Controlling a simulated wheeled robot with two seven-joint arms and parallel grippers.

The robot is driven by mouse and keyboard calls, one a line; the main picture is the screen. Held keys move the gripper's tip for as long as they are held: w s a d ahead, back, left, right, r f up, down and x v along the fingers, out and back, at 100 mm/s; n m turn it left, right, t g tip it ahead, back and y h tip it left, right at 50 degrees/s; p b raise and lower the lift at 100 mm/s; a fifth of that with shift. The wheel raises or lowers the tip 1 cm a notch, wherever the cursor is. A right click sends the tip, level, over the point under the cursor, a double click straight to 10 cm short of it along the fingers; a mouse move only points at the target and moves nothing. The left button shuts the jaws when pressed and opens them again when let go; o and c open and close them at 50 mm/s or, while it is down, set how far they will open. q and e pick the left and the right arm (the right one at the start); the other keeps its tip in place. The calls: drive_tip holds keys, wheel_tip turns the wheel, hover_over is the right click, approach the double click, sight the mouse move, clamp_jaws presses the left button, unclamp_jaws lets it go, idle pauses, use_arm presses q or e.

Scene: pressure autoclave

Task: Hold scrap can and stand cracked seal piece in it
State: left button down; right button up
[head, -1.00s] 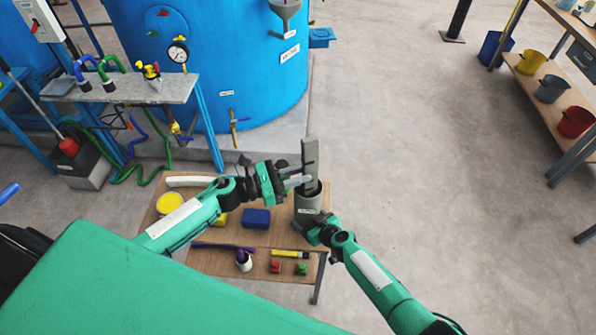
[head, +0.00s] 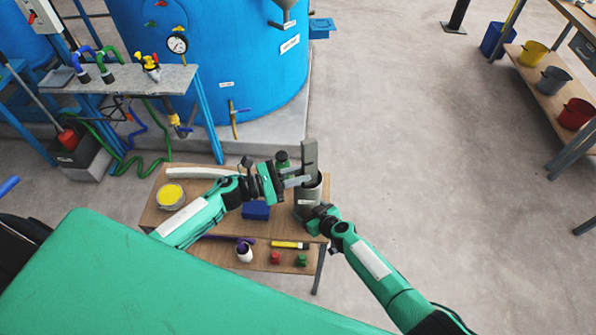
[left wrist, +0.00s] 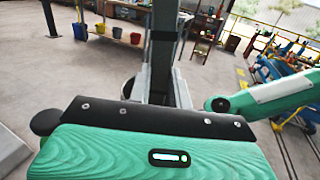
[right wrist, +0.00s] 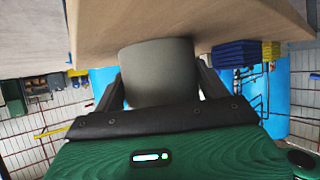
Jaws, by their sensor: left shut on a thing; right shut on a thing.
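The scrap can (head: 309,198) is a grey cylinder at the right end of the small wooden table. My right gripper (head: 317,213) is shut on the can from the front right; the can (right wrist: 158,75) also fills the middle of the right wrist view. The cracked seal piece (head: 310,158) is a grey upright strip, its lower end inside or just behind the can's mouth rim. My left gripper (head: 300,181) is shut on the strip from the left. The strip (left wrist: 162,50) stands between its fingers in the left wrist view. The strip's lower end is hidden.
On the table (head: 152,213) are a white curved strip (head: 200,172), a yellow tin (head: 171,194) and a blue box (head: 256,211). A lower shelf holds a white cup (head: 244,254) and small blocks. A blue tank (head: 215,70) stands behind.

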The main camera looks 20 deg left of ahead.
use_arm(q)
drive_tip(key=shift+f, duration=1.15)
drive_tip(key=c, duration=1.2)
unclamp_jaws()
drive_tip(key=shift+f, duration=0.1)
drive_tip(key=v, duration=1.2)
use_arm(e)
drive_tip(key=o, duration=0.8)
